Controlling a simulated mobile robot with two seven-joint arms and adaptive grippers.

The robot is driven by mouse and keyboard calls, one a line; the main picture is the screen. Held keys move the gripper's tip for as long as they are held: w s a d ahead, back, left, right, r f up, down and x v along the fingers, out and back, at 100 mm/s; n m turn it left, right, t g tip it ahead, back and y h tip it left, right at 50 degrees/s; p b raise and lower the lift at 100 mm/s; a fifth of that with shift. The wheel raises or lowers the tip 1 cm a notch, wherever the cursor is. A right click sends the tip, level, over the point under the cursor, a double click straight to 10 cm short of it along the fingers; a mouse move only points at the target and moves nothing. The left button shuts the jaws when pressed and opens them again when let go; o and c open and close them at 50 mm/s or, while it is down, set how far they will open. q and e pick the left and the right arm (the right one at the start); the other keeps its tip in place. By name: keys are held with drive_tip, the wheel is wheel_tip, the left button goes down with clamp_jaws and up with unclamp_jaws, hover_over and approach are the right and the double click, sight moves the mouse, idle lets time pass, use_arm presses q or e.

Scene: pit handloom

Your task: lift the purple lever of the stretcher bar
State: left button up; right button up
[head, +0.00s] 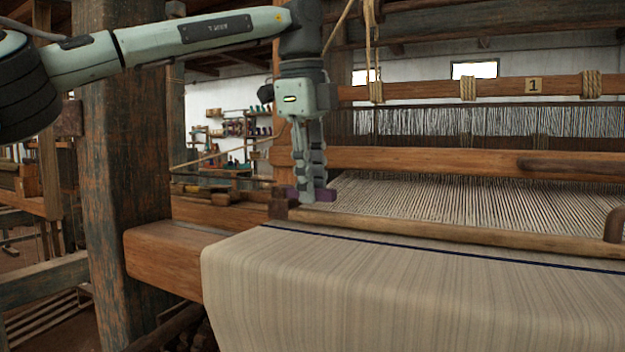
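The purple lever (326,194) shows as small purple patches on both sides of my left fingertips, at the left end of the stretcher bar. The stretcher bar (450,236) is a long wooden rod lying across the cloth near the dark blue stripe. My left gripper (310,195) points straight down at the lever, its fingers seen nearly edge-on and hiding the lever's middle. The gap between the fingers is hard to see, so I cannot tell whether they grip the lever. My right gripper is out of view.
Striped beige cloth (400,290) hangs over the front beam (165,260). A thick wooden post (125,180) stands left of the gripper. The beater's wooden rail (440,160) and the roped upper bar marked 1 (430,90) lie behind and to the right.

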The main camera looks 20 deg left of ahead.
use_arm(q)
clamp_jaws()
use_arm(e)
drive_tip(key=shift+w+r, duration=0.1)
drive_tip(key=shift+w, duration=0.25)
